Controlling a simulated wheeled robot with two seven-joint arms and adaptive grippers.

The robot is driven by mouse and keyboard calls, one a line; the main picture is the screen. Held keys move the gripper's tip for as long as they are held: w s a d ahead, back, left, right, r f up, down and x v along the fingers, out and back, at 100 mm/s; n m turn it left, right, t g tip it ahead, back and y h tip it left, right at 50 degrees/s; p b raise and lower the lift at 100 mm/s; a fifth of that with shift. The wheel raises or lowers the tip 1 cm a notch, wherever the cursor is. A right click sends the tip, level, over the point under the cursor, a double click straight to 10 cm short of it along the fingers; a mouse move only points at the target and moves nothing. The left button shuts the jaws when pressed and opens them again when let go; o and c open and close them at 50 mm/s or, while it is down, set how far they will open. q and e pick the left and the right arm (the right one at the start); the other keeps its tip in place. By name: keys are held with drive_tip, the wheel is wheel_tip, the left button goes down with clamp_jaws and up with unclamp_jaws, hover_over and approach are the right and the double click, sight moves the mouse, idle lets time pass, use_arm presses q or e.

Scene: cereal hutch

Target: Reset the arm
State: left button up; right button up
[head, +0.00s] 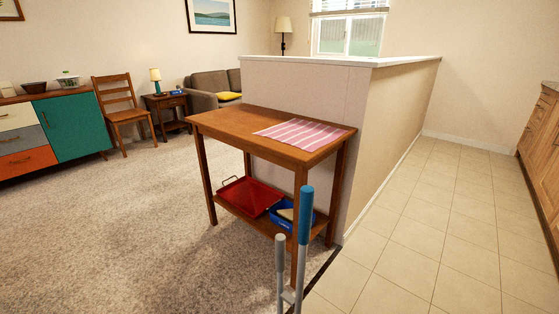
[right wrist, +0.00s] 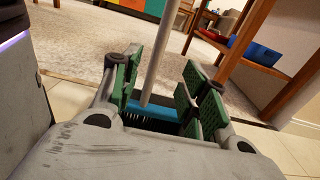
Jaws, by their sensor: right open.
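My right gripper (right wrist: 160,82) shows in the right wrist view, open, with green pads on its fingers. A grey pole (right wrist: 160,58) runs down in the gap seen between the fingers, and I cannot tell whether it is within their reach. The fingers are apart from each other and not closed on the pole. Below it is a blue piece with dark bristles (right wrist: 150,113), partly hidden by the gripper. In the head view a blue-topped pole (head: 305,215) and a shorter grey pole (head: 281,262) stand upright in front of the table. Neither gripper shows in the head view.
A wooden table (head: 225,120) with a pink striped mat (head: 302,134) stands against a half wall (head: 395,115). Its lower shelf holds a red tray (head: 248,196) and a blue bin (head: 281,217). Carpet (head: 130,240) is clear at left, tile (head: 425,225) at right.

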wheel_tip(320, 180, up, 9)
drive_tip(key=p, duration=0.8)
drive_tip(key=shift+f+p, duration=0.15)
drive_tip(key=shift+p, duration=0.2)
drive_tip(key=shift+r+p, duration=0.55)
